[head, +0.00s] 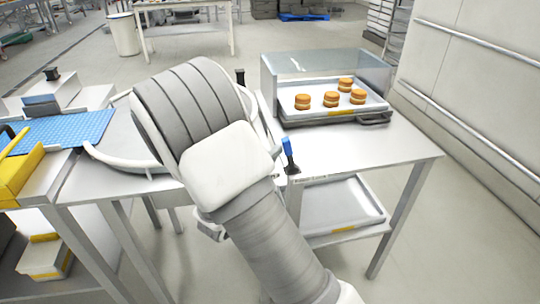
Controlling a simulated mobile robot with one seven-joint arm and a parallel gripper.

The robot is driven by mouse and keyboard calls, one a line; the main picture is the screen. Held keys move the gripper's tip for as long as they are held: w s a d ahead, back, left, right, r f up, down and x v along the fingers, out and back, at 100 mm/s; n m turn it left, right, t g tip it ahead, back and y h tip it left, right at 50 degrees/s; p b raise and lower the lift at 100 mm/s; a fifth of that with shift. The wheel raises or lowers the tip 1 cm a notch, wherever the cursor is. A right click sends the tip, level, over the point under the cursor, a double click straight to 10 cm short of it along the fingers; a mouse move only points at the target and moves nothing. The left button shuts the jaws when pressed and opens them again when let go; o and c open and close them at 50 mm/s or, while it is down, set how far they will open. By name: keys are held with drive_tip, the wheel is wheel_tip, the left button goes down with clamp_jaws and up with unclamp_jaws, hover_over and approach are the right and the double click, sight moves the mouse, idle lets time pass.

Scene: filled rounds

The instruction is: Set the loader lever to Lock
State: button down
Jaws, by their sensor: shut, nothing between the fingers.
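A small lever with a blue handle (287,147) and a dark lower end stands at the front edge of the right-hand table, just right of my arm. It is nearly upright, its top leaning slightly left. I take it for the loader lever. Faint pale marks show beside its lower end, too small to read, so I cannot tell which position it is in. My arm fills the middle of the head view and ends close to the lever's left side. My gripper is not visible; the arm hides that area.
A clear-covered loader (325,68) holds a tray (292,112) with several filled rounds (331,99). Another tray (340,206) lies on the lower shelf. A blue mat (70,130) lies at left. The right table top (385,147) is bare in front. A railed wall bounds the right.

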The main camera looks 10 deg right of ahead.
drive_tip(key=shift+d+r+m+g+y+b, duration=0.2)
drive_tip(key=shift+d+r+m+g+y, duration=0.15)
drive_tip(key=shift+d+m, duration=0.25)
drive_tip(key=shift+d+r+m+g+y+b, duration=0.15)
drive_tip(key=shift+d+r+m+g+y, duration=0.15)
drive_tip(key=shift+d+m+g, duration=0.3)
drive_tip(key=shift+d+r+m+g+y+b, duration=0.15)
drive_tip(key=shift+d+m+g+y+b, duration=0.2)
drive_tip(key=shift+d+m+y+b, duration=0.5)
drive_tip(key=shift+d+r+m+g+y+b, duration=0.1)
drive_tip(key=shift+d+m+g+y+b, duration=0.35)
drive_tip(key=shift+d+b, duration=0.75)
drive_tip(key=shift+s+a, duration=0.1)
